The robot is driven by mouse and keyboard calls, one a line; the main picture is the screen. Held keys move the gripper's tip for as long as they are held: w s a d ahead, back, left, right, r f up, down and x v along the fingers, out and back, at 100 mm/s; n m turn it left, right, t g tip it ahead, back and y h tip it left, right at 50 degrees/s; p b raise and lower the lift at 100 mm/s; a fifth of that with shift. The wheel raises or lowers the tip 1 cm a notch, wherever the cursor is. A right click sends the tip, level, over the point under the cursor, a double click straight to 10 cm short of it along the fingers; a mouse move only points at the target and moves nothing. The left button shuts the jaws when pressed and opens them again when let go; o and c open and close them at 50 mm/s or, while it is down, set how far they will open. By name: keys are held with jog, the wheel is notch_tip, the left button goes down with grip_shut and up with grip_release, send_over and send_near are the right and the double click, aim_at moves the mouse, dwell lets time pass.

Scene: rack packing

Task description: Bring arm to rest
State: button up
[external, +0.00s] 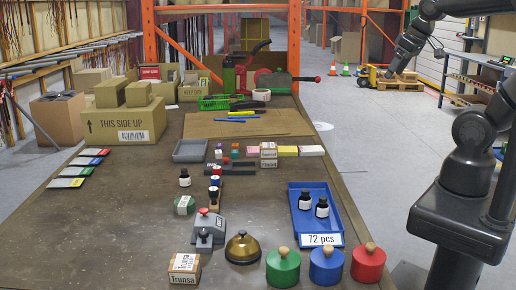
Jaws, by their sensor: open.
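My dark grey arm (468,165) stands at the right edge, beyond the right side of the brown table (110,225). Its upper part rises out of the top of the picture and comes back down to the left. My gripper (394,71) appears at the lower end of that part, right of the table's far end. It looks empty and away from everything on the table. Its fingers are small and hard to make out against the background.
A blue tray (331,226) with two dark bottles lies at the table's right side. Green, blue and red knobbed cylinders (368,265) stand in front, beside a brass bell (242,249). Cartons (125,123) stand back left. The table's left front is clear.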

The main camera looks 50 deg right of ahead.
jog(key=shift+s+d+f, duration=0.15)
jog(key=shift+s+f, duration=0.05)
jog(key=shift+s, duration=0.25)
jog(key=shift+s+d+f, duration=0.1)
jog(key=shift+s+f, duration=0.1)
jog(key=shift+s, duration=0.25)
